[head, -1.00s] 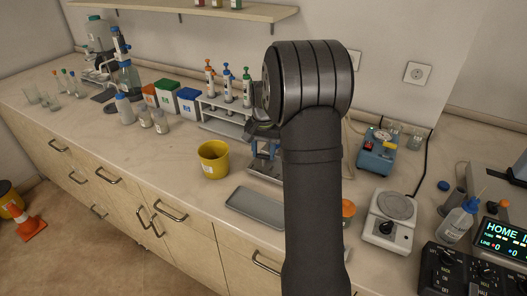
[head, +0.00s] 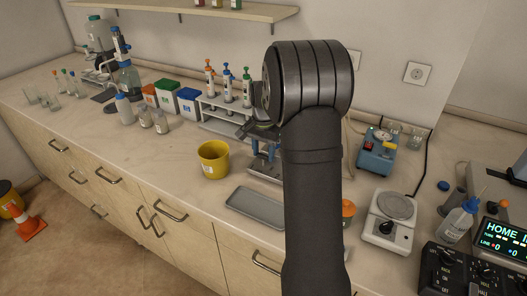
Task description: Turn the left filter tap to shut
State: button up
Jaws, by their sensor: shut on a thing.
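My gripper (head: 262,130) shows only in part, as a dark shape at the left edge of my arm, above the filter stand. It is shut on the left filter tap, but the tap and fingertips are mostly hidden and the tap's angle cannot be read. Blue parts of the filter stand (head: 262,149) show just under the gripper, beside my arm. The stand's right part is hidden behind my arm.
A pipette rack (head: 226,107) stands close behind and left of the gripper. A yellow bin (head: 213,160) and a grey tray (head: 256,207) are in front. A balance (head: 391,222) and a blue device (head: 377,152) stand to the right.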

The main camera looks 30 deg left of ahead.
jog(key=o, duration=1)
notch_tip(320, 180, up, 17)
jog(key=shift+r, duration=0.2)
notch_tip(320, 180, up, 8)
send_over(264, 155)
dwell(0.7)
jog(key=shift+f, duration=4.05)
